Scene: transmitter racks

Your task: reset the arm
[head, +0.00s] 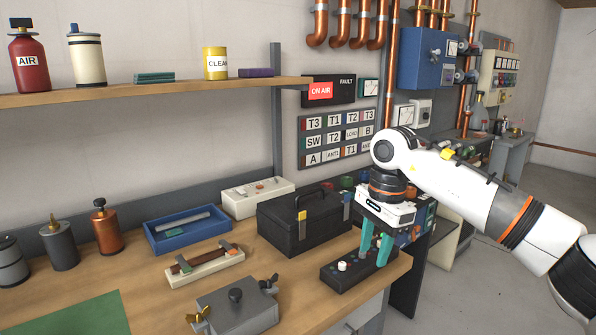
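My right arm (480,195) comes in from the right. It is white, with black and orange bands at its joints, and bends down at the elbow-like joint near the middle of the view. My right gripper (373,260) points down with two teal fingers apart and nothing seen between them. Its fingertips are at the right part of a black control box (335,276) with a white knob (342,266). I cannot tell whether the fingertips touch the box. My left arm and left gripper are not in view.
A black toolbox (290,234) stands just behind the control box. A grey box with a knob (236,306), a cream block (205,268) and a blue tray (187,238) lie to the left on the wooden bench (160,288). A shelf (150,90) hangs above. Open floor (450,300) lies right.

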